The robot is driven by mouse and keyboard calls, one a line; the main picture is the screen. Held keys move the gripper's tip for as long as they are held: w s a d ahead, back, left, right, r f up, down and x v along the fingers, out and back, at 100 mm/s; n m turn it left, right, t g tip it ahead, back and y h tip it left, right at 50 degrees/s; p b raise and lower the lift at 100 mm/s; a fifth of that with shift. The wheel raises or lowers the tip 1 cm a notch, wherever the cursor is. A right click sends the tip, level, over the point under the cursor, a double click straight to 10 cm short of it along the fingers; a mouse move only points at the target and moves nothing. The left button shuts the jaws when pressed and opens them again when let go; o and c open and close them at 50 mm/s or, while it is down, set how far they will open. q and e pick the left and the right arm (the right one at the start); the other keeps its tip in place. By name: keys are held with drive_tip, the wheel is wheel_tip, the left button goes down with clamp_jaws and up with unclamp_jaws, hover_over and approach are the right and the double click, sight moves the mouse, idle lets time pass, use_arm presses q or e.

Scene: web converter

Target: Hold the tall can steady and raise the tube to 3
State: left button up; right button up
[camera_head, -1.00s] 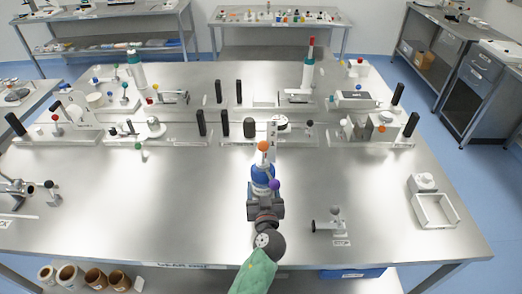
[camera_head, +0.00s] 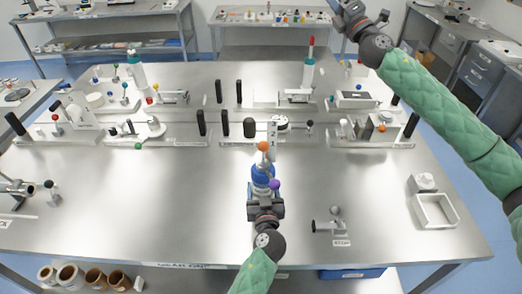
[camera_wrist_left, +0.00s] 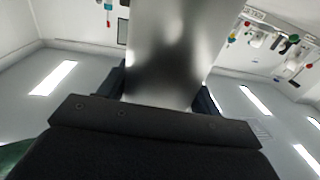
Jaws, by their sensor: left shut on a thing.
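A blue upright body with pale bands (camera_head: 262,172) stands near the table's middle, apparently the tall can. An orange ball (camera_head: 263,146) is at its top and a purple ball (camera_head: 275,184) at its right side. A white upright strip with dark marks (camera_head: 272,131) shows just behind it. I cannot make out the tube clearly. My left gripper (camera_head: 265,201) is shut on the can from the front. In the left wrist view a smooth grey surface (camera_wrist_left: 165,60) fills the space between the fingers. My right gripper (camera_head: 346,10) is high at the top right, cut by the frame; its jaws are unclear.
Several fixtures with black posts and coloured balls stand in rows behind the can. A small grey fixture (camera_head: 332,225) stands to its right, and a white tray (camera_head: 435,211) lies at the table's right. The front table surface either side of my left arm is mostly clear.

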drive_tip(key=s+a+f+n+g+y, duration=0.1)
drive_tip(key=s+a+n+g+y, duration=0.15)
drive_tip(key=a, duration=0.55)
drive_tip(key=s+a+f+n+g+y, duration=0.15)
drive_tip(key=s+a, duration=0.25)
drive_tip(key=a, duration=0.5)
drive_tip(key=s+a+f+n+g+y, duration=0.1)
drive_tip(key=s+a+n, duration=0.15)
drive_tip(key=a, duration=0.55)
drive_tip(key=s+a+f+m, duration=0.1)
drive_tip(key=s+a+f, duration=0.5)
drive_tip(key=s+a, duration=0.4)
drive_tip(key=n+t+h, duration=0.3)
drive_tip(key=n+h, duration=2.1)
drive_tip(key=n, duration=1)
approach(262, 150)
drive_tip(key=shift+m, duration=0.25)
drive_tip(key=x, duration=0.9)
drive_tip(key=shift+w, duration=0.35)
